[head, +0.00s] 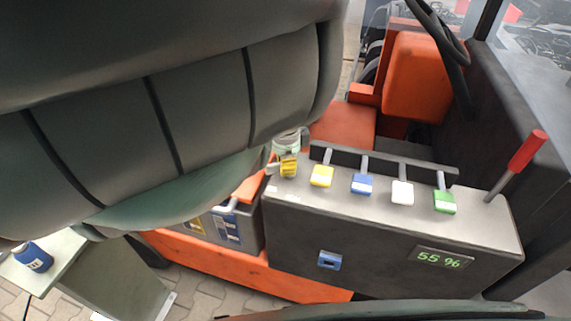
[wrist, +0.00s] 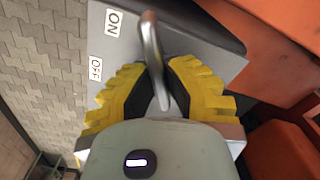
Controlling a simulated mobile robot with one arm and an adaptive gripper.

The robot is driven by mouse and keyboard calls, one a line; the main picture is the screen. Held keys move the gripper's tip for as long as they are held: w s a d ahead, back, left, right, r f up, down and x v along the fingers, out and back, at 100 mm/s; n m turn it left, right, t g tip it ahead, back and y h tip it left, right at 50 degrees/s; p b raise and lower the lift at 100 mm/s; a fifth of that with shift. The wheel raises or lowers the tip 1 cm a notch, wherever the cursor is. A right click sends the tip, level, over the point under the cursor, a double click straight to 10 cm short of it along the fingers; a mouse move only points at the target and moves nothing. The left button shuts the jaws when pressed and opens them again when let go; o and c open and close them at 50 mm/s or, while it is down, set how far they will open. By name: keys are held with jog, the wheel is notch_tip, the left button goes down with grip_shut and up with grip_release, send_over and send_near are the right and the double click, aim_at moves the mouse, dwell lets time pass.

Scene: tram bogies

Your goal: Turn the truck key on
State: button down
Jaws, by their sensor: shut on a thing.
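The truck key (wrist: 150,42) shows in the wrist view as a bent grey metal handle rising from the grey console top. My gripper (wrist: 156,78) has its yellow, black-padded fingers on both sides of the handle and is shut on it. An ON label (wrist: 114,22) and an OFF label (wrist: 96,68) lie left of the key; the handle's free end is level with ON. In the head view my gripper (head: 288,166) is at the left end of the console, and I cannot make out the key there.
An orange seat (head: 425,77) stands behind.

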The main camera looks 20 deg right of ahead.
jog(key=c, duration=1)
grip_release()
jog(key=shift+r, duration=0.1)
notch_tip(320, 180, up, 5)
jog(key=shift+w+a+f, duration=0.1)
jog(key=shift+w+f, duration=0.05)
jog(key=shift+r, duration=1.25)
